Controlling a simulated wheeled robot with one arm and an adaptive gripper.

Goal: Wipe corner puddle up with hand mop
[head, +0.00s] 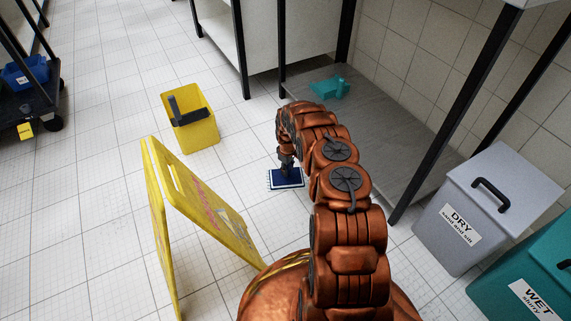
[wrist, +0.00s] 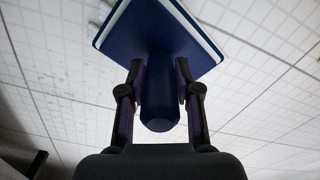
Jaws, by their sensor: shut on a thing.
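The hand mop is a blue block with a pale pad and a thick blue handle. In the head view the hand mop (head: 287,178) is low over or on the white tiled floor, below my gripper (head: 286,155). In the wrist view my gripper (wrist: 160,95) is shut on the handle of the hand mop (wrist: 158,35), one finger on each side. The mop's head spreads beyond the fingertips. I cannot tell whether the pad touches the floor. No puddle is clearly visible; my arm hides part of the floor.
A yellow bucket (head: 190,125) stands left of the mop. A yellow folding floor sign (head: 195,215) stands nearer. A grey shelf (head: 385,115) with a teal item (head: 328,88) is right. Grey DRY bin (head: 475,205) and teal WET bin (head: 535,265) stand at right.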

